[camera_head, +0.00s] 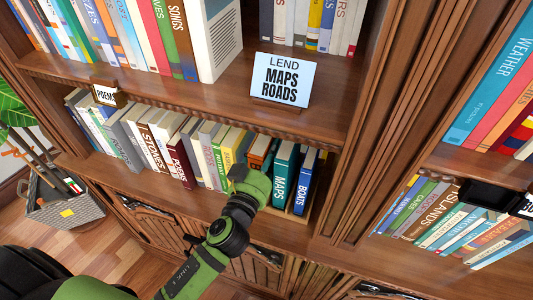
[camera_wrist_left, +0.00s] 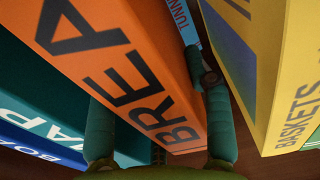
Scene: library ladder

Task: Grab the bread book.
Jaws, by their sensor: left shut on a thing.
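The orange bread book (camera_head: 259,149) stands upright on the lower shelf, between a yellow book and the green maps book (camera_head: 284,168). In the left wrist view its orange spine (camera_wrist_left: 120,60) with large dark letters fills the middle. My left gripper (camera_head: 256,172) is at the front of this book, partly covering it. In the left wrist view the two green fingers (camera_wrist_left: 160,125) lie on either side of the spine, shut on the book. The yellow baskets book (camera_wrist_left: 292,85) is to the right, beside the finger. My right gripper is not in view.
The blue boats book (camera_head: 305,180) stands right of the maps book, near the shelf's upright. Books pack the shelf to the left. A maps-and-roads sign (camera_head: 283,80) stands on the shelf above. A basket (camera_head: 65,207) is on the floor at left.

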